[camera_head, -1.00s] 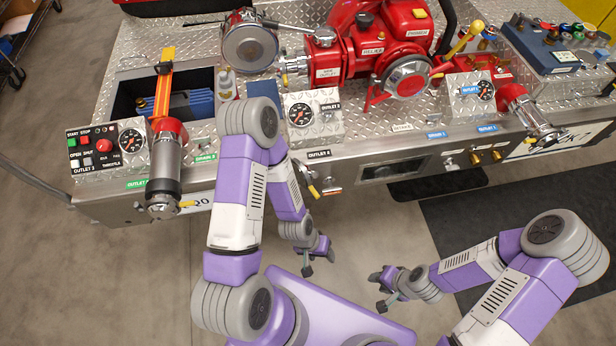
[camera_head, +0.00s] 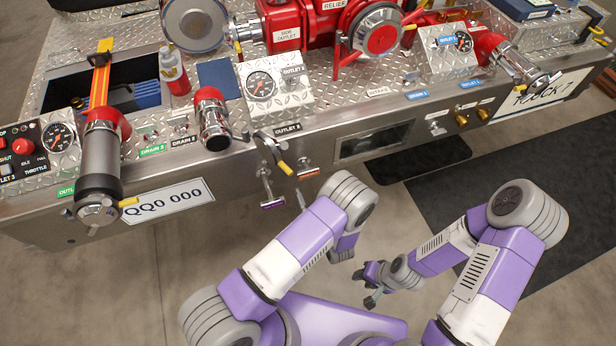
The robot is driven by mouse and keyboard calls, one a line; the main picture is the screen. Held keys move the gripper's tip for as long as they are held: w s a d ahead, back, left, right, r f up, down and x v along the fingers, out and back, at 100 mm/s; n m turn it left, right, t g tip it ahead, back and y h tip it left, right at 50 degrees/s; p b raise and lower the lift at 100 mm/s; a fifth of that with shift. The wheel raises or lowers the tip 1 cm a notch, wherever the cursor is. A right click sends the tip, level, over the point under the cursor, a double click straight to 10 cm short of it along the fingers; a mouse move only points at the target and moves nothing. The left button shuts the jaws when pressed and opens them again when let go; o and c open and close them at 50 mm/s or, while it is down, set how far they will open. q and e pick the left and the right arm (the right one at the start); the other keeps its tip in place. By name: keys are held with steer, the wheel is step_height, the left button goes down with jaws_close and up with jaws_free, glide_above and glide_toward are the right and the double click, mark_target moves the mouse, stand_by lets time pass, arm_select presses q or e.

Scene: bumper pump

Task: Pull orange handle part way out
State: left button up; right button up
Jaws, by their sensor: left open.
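The orange handle (camera_head: 308,173) is a small T-shaped pull on the front panel of the truck, below the outlet 2 label. It stands close to the panel. My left gripper (camera_head: 301,199) shows only as a small grey tip just below the orange handle, apart from it as far as I can see. The rest of that gripper is hidden behind my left arm. It is open, and I see nothing held in it. My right gripper (camera_head: 368,286) is open and empty, low in the middle, well away from the panel.
A purple handle (camera_head: 272,204) hangs left of the orange one. A lever with a yellow tip (camera_head: 283,167) is just above them. A capped red outlet (camera_head: 212,120) juts out at upper left. The floor (camera_head: 400,215) in front of the panel is clear.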

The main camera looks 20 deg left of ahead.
mark_target(309, 175)
arm_select(q)
steer(key=shift+t, duration=0.3)
steer(key=x, duration=0.2)
steer(key=b+x, duration=0.1)
steer(key=x, duration=0.2)
steer(key=b+x, duration=0.1)
steer(key=x, duration=0.1)
steer(key=shift+w+a+r, duration=0.1)
steer(key=shift+w+r, duration=0.05)
steer(key=shift+r, duration=0.15)
arm_select(e)
step_height(309, 175, down, 2)
steer(key=shift+f, duration=0.1)
